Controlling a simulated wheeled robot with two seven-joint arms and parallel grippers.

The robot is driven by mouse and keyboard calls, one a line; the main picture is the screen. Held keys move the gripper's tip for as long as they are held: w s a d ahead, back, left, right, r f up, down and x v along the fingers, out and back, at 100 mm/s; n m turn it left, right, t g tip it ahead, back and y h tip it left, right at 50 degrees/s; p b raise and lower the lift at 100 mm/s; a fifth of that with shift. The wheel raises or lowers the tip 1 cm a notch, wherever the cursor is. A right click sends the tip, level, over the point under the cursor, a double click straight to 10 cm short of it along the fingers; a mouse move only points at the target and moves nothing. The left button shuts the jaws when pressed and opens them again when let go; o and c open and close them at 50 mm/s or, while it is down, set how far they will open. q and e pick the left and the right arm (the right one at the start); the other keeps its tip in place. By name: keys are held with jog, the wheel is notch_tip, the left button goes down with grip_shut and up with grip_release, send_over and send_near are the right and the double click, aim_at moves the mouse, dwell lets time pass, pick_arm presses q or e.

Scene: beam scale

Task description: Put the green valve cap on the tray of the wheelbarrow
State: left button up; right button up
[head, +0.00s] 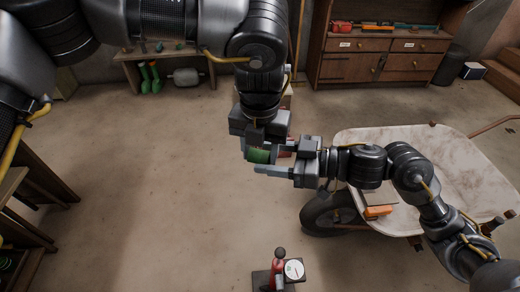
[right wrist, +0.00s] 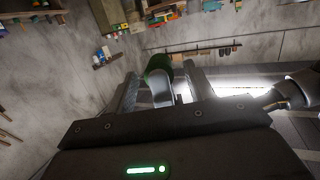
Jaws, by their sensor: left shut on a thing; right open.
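The green valve cap (head: 258,156) is held in my left gripper (head: 262,146), which reaches down from above near the middle of the head view. My right gripper (head: 268,160) comes in from the right with its fingers open and spread on either side of the cap. In the right wrist view the green cap (right wrist: 158,65) shows between the two open fingers, with a grey finger of my left gripper in front of it. Whether the right fingers touch the cap cannot be told. The wheelbarrow's pale, stained tray (head: 400,140) is to the right, partly hidden by my right arm.
An orange block (head: 378,211) lies on the tray's near left part. The wheelbarrow's wheel (head: 325,212) is at its left. A small stand with a white dial (head: 294,269) is at the front. A cabinet (head: 375,62) and a low bench stand at the back. The floor left of centre is clear.

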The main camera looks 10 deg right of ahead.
jog(key=v, duration=1.2)
